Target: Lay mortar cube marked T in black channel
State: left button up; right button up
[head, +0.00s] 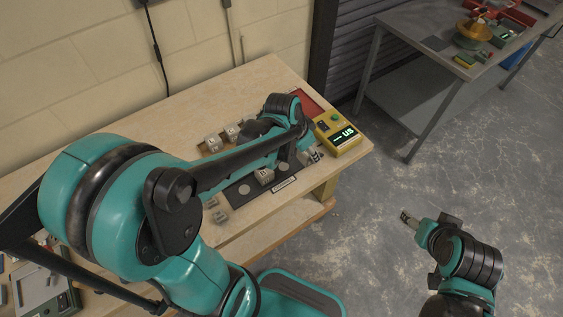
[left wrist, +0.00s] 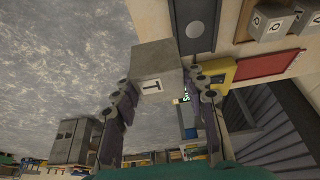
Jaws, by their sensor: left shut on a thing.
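A grey mortar cube marked T (left wrist: 157,72) is between the two fingers of my left gripper (left wrist: 163,88) in the left wrist view. The gripper is shut on it. In the head view my left gripper (head: 309,155) is near the table's right edge, by the right end of the black channel (head: 237,197). The channel also shows in the left wrist view (left wrist: 194,8), behind the cube. A grey cube (head: 264,176) sits in the channel, with pale round spots beside it. My right gripper (head: 407,218) hangs over the floor; its finger opening is unclear.
A yellow device (head: 339,134) with a lit display stands right of the channel, near a red tray (head: 307,103). Grey cubes (head: 213,142) stand behind the channel; small blocks (head: 220,215) lie at its left front. My left arm covers part of the table. A second table (head: 398,85) stands behind.

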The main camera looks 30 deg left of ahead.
pick_arm(q)
jog(key=a+f+b, duration=0.1)
jog(key=a+f, duration=0.1)
jog(key=a+f+b, duration=0.1)
jog(key=a+f, duration=0.1)
jog(key=a, duration=0.1)
jog(key=a+f+b, duration=0.1)
jog(key=a+f, duration=0.2)
jog(key=shift+w+a, duration=0.1)
jog(key=shift+w, duration=0.25)
jog(key=shift+f+b, duration=1.1)
jog(key=shift+f, duration=0.9)
jog(key=o, duration=1.4)
jog(key=shift+f, duration=0.15)
jog(key=shift+c, duration=0.2)
